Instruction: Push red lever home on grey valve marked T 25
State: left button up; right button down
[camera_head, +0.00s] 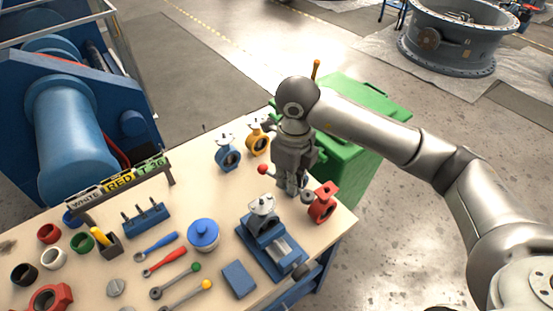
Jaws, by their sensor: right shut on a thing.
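My right gripper (291,187) points down over the bench, close to its right end. It is shut on the red lever (263,169), whose red ball knob sticks out to the left of the fingers. The fingers hide most of the lever's shaft. The grey valve (262,206) sits on the blue vise (262,239), in front of and left of the gripper. Its marking is too small to read. The held lever looks apart from the valve. My left gripper is not in view.
A red valve (322,203) stands close to the right of the gripper. Blue (228,154) and yellow (257,139) valves stand behind. Green-knobbed (195,267) and yellow-knobbed (207,285) levers lie in front, near a blue-lidded pot (203,235). A sign rack (122,184) stands at left.

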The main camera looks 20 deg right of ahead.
jog(key=m, duration=0.3)
jog(key=w+m, duration=0.1)
jog(key=shift+a+r+p, duration=0.2)
jog(key=shift+r+p, duration=0.05)
jog(key=shift+p, duration=0.05)
jog(key=w+m, duration=0.1)
jog(key=m, duration=0.4)
jog(key=w+m+p, duration=0.1)
jog(key=m, duration=0.5)
jog(key=w+a+m+p, duration=0.1)
jog(key=m, duration=0.5)
jog(key=shift+w+a, duration=0.1)
jog(key=shift+w, duration=0.3)
jog(key=shift+f+b, duration=1.3)
jog(key=shift+f, duration=0.7)
jog(key=shift+f, duration=0.15)
jog(key=shift+s+f+b, duration=0.1)
jog(key=shift+f+b, duration=1.5)
jog(key=shift+f, duration=0.25)
dwell(1.2)
